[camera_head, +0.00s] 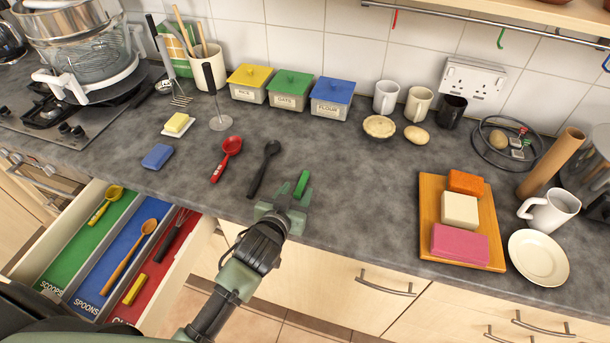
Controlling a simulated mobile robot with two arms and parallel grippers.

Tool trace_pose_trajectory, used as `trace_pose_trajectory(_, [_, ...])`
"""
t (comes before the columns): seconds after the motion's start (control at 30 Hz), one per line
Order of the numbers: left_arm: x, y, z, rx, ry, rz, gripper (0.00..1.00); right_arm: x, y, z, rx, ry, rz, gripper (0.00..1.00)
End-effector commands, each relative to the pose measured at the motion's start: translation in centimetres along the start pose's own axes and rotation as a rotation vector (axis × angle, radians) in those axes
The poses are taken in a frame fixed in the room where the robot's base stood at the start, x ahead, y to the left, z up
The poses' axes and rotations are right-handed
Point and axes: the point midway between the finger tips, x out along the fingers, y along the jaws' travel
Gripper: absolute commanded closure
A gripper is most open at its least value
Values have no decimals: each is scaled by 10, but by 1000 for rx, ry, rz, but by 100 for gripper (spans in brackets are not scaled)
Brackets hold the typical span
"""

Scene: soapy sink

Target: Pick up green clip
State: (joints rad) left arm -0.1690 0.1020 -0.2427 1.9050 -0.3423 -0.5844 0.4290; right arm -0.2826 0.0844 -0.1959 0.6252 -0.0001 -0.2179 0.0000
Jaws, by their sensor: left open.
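The green clip (302,183) lies on the grey countertop, near its front edge. My left gripper (287,198) is open at the counter's front edge, right at the near end of the clip. The gripper covers that near end, so I cannot tell whether the fingers touch it or stand on either side of it. My right gripper is not in view.
A black spoon (264,168) and a red scoop (228,158) lie left of the clip. An open drawer (184,272) with green, blue and red compartments holds utensils and a yellow clip (135,289). A wooden board (430,215) stands right. Counter between clip and board is clear.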

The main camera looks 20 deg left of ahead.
Motion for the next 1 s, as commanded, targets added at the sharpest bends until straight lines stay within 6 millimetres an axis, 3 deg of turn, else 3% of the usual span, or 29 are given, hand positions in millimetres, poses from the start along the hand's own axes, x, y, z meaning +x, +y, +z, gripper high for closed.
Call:
trace_pose_trajectory(0.1, [9,0,-1,0,-1,0,56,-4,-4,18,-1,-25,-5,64])
trace_pose_trajectory(0.27, [27,-4,1,1,-2,0,56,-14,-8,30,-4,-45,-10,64])
trace_pose_trajectory(0.5, [56,-5,4,-1,0,0,56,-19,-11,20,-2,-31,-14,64])
trace_pose_trajectory(0.8, [60,-5,6,-1,-1,1,56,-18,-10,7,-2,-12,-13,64])
trace_pose_trajectory(0.97, [59,-5,6,-1,-1,1,100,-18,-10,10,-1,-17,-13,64])
trace_pose_trajectory(1.0, [59,-5,6,-1,-1,1,100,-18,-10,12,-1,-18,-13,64])
